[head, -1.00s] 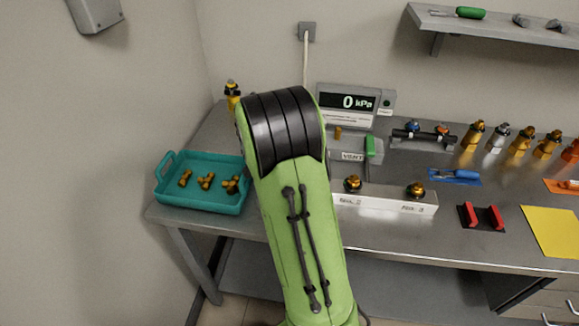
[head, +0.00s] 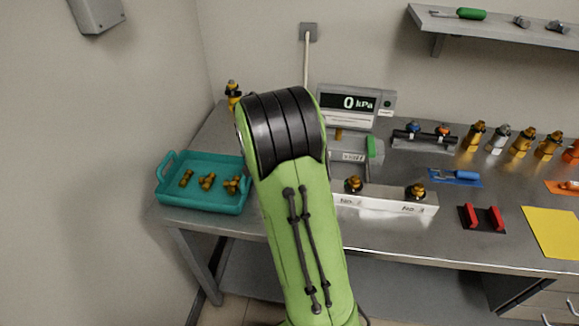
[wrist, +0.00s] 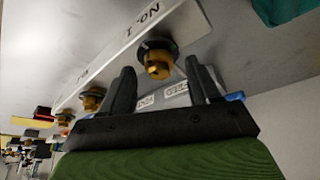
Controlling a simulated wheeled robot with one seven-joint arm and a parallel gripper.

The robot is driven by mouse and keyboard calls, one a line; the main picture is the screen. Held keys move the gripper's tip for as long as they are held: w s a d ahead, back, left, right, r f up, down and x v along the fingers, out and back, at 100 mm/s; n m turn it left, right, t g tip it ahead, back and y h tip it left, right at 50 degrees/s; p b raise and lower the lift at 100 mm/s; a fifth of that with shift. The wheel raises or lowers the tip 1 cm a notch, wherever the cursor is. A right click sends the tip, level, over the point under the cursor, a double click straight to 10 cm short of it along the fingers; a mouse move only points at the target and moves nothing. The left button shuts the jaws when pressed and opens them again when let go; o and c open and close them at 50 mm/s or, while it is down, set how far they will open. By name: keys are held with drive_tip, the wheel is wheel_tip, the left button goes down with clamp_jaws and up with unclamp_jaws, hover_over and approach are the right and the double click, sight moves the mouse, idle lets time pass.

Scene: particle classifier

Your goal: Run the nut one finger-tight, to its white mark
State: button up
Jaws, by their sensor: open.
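Nut one is the dark ring on the brass fitting (wrist: 157,58) at the end of the white block (wrist: 105,62) whose label, upside down in the wrist view, seems to read No. 1. My gripper (wrist: 161,68) is open, with its two black fingers on either side of this fitting in the picture. I see no finger touching it, and cannot tell how deep it sits between them. No white mark can be made out. In the head view my arm hides this fitting and my gripper; fittings two (head: 354,184) and three (head: 416,191) show on the block.
A teal tray (head: 200,209) with brass fittings lies left of my arm. A gauge box (head: 357,103) reading 0 kPa stands behind, above a unit with a green lever (head: 371,146). Red-jawed holder (head: 481,218) and yellow sheet (head: 553,231) lie to the right.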

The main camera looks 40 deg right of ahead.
drive_tip(key=p+v, duration=0.4)
drive_tip(key=v, duration=1.1)
drive_tip(key=shift+r+p, duration=0.25)
drive_tip(key=shift+p, duration=0.05)
